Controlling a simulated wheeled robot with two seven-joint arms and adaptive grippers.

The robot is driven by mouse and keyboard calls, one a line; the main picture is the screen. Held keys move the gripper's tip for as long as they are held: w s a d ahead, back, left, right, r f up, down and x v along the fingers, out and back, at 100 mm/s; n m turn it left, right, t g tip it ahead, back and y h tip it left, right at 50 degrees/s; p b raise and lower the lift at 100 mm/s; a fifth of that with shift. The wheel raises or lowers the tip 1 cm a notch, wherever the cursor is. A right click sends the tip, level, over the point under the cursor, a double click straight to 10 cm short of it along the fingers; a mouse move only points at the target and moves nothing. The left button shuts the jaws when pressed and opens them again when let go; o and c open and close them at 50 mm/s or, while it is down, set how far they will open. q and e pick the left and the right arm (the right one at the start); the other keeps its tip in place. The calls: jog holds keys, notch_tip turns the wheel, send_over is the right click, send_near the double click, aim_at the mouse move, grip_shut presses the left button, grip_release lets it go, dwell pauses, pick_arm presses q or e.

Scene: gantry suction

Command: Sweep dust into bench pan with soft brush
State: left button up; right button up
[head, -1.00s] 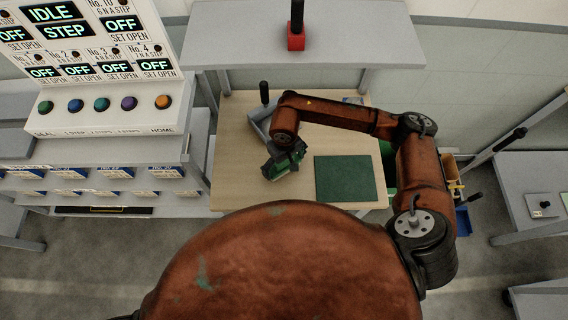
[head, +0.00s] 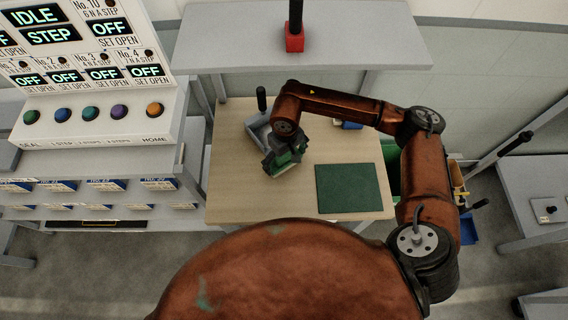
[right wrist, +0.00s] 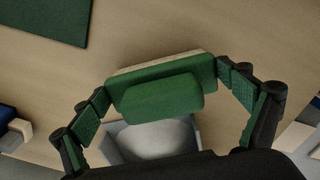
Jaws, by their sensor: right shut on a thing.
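My right gripper (head: 284,160) is shut on the green soft brush, low over the wooden bench (head: 235,205). In the right wrist view the brush (right wrist: 160,92) shows as a green block with a pale strip along its far edge, between the two finger pads. The grey bench pan (head: 256,127), with an upright black handle (head: 261,98), stands just behind and left of the gripper. The pan's pale inside (right wrist: 150,140) shows just below the brush in the wrist view; the gripper hides part of it. I cannot make out any dust. My left gripper is not in view.
A green mat (head: 348,188) lies at the bench's front right. A blue item (head: 350,125) sits behind my right forearm. A grey shelf (head: 340,40) with a red-based post (head: 294,38) overhangs the back. A button console (head: 95,105) stands at the left.

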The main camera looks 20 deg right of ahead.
jog(key=shift+w+d+f+b, duration=0.1)
jog(key=shift+w+d+b, duration=0.15)
jog(key=shift+w+b, duration=0.25)
jog(key=shift+w+d+b, duration=0.25)
jog(key=shift+w+b, duration=0.15)
jog(key=shift+w, duration=0.2)
jog(key=shift+w+d+f+b, duration=0.1)
jog(key=shift+w+d+b, duration=0.1)
jog(key=shift+w+b, duration=0.35)
jog(key=shift+w+d+b, duration=0.35)
jog(key=shift+w+b, duration=0.3)
jog(key=shift+w, duration=0.1)
jog(key=shift+w+d+b, duration=0.1)
jog(key=shift+w+b, duration=0.1)
jog(key=shift+b, duration=0.2)
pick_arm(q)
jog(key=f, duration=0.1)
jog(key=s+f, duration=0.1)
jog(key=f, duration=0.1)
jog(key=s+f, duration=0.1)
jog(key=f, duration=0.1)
